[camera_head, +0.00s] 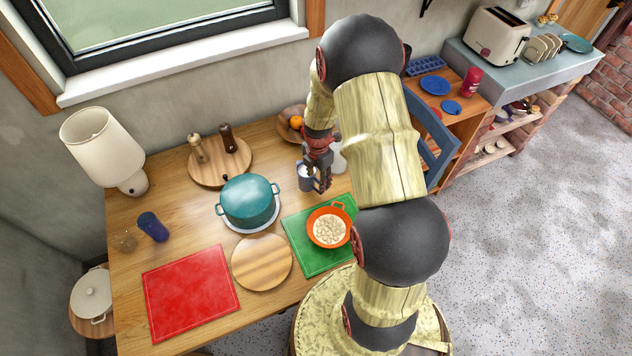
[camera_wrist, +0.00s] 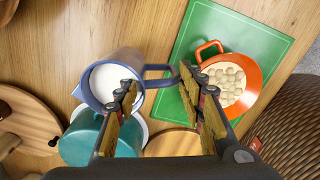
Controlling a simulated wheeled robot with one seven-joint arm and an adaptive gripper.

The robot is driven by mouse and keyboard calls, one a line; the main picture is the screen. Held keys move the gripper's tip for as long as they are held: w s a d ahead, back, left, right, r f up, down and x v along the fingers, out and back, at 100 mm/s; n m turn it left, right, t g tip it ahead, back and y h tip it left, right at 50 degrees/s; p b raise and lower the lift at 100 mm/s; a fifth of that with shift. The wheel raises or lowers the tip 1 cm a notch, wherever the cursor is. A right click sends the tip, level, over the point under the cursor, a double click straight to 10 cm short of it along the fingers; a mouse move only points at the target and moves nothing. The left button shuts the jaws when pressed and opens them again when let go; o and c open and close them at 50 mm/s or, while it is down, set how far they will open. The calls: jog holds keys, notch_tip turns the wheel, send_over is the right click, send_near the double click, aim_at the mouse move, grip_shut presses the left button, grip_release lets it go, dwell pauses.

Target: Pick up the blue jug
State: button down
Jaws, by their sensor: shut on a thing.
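The blue jug (camera_head: 304,181) stands upright near the back right of the wooden table, with white contents inside. In the wrist view the jug (camera_wrist: 91,99) shows from above, its spout to the left and its handle reaching right between my fingers. My gripper (camera_head: 322,184) is at the jug's right side and is shut on the handle; in the wrist view the gripper (camera_wrist: 158,88) covers part of the jug's rim. Whether the jug's base touches the table cannot be told.
A teal pot (camera_head: 248,203) stands left of the jug. An orange pan (camera_head: 312,230) of pale pieces sits on a green board (camera_head: 298,232) in front. A fruit bowl (camera_head: 287,130) stands behind. A round board (camera_head: 261,263) and red mat (camera_head: 190,292) lie front left.

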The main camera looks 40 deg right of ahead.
jog(key=s+d+r+p, duration=0.1)
jog(key=s+d+r, duration=0.1)
jog(key=s+r, duration=0.7)
jog(key=shift+s+d+p, duration=0.35)
jog(key=shift+s, duration=1.5)
jog(key=shift+s+r, duration=0.15)
